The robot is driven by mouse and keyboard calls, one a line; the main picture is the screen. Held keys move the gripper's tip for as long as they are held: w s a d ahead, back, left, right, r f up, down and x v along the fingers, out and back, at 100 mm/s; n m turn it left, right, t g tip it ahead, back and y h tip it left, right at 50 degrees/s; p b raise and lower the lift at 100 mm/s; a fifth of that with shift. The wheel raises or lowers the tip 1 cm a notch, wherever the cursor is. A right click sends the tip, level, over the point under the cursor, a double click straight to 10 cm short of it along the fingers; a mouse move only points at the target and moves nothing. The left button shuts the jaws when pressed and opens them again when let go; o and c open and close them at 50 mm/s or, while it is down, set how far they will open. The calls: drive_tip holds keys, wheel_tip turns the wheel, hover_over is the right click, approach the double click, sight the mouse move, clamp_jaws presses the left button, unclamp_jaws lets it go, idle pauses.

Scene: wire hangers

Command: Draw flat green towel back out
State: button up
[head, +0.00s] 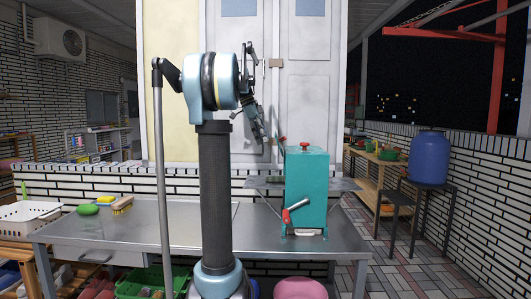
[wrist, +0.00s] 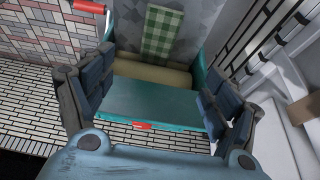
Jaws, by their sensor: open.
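The green-and-white checked towel (wrist: 160,30) lies flat on a mottled grey surface at the top of the wrist view. Its near end reaches a tan roller (wrist: 140,72) in the teal machine (wrist: 150,103). Whether the towel runs on under the roller is hidden. In the head view, the teal machine (head: 305,185) stands upright on the metal table; I cannot make out the towel clearly there. My gripper (wrist: 152,66) is open and empty, its fingers spread to both sides of the machine's top in the picture. In the head view, my gripper (head: 260,132) hangs at the machine's upper left, apart from it.
A red-handled crank (head: 295,210) is on the machine's front. Grey side plates (head: 345,184) stick out from it. The metal table (head: 130,230) carries a green sponge-like item (head: 87,210) and a brush (head: 122,205) at left. A white basket (head: 20,218) stands far left.

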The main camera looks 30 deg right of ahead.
sight(279, 177)
drive_tip(key=x, duration=1.7)
drive_tip(key=shift+a+f, duration=0.1)
drive_tip(key=c, duration=1.2)
